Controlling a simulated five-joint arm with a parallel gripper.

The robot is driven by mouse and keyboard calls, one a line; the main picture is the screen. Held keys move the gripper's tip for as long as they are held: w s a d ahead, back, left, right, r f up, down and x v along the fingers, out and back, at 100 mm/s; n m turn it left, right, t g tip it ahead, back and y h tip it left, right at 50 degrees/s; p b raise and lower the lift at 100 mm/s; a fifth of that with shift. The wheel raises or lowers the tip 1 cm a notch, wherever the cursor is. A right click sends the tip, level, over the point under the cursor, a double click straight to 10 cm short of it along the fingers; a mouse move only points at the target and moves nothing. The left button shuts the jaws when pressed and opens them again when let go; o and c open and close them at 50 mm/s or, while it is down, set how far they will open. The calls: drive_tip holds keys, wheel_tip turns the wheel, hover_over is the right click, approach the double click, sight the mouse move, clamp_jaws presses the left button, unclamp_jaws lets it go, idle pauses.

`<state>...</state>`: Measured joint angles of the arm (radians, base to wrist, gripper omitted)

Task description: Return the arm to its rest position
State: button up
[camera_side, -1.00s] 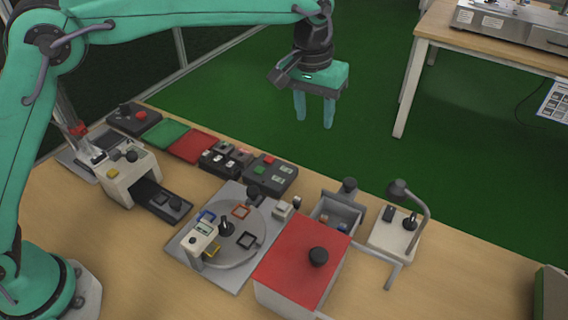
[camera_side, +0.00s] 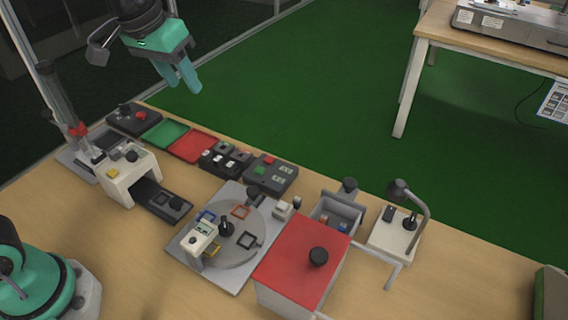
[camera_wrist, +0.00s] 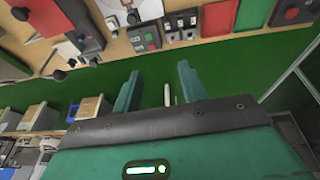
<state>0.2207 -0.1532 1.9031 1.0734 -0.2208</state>
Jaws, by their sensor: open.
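My gripper (camera_side: 188,82) is at the upper left of the side view, high above the back edge of the table. Its two teal fingers point down and to the right, apart, with nothing between them. In the wrist view my gripper (camera_wrist: 158,90) shows both fingers spread and empty. The table's devices appear beyond them along the top of that view. Most of my upper arm is out of the side view; my teal base is at its lower left.
The wooden table (camera_side: 130,255) holds a red-topped box (camera_side: 290,260), a round turntable (camera_side: 245,250), a lamp (camera_side: 412,205), a press-like device (camera_side: 128,172), and green (camera_side: 166,134) and red (camera_side: 193,146) pads. A second table (camera_side: 480,45) stands at the upper right. The air around my gripper looks free.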

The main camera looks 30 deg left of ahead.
drive_tip(key=s+a+f+t, duration=0.1)
drive_tip(key=s+a+f, duration=0.2)
drive_tip(key=s, duration=0.4)
drive_tip(key=s+a+f+t, duration=0.1)
drive_tip(key=s+a+f, duration=0.2)
drive_tip(key=s+a, duration=0.2)
drive_tip(key=s, duration=0.2)
drive_tip(key=shift+s+a+y, duration=0.15)
drive_tip(key=shift+s+y, duration=0.15)
drive_tip(key=shift+y, duration=0.1)
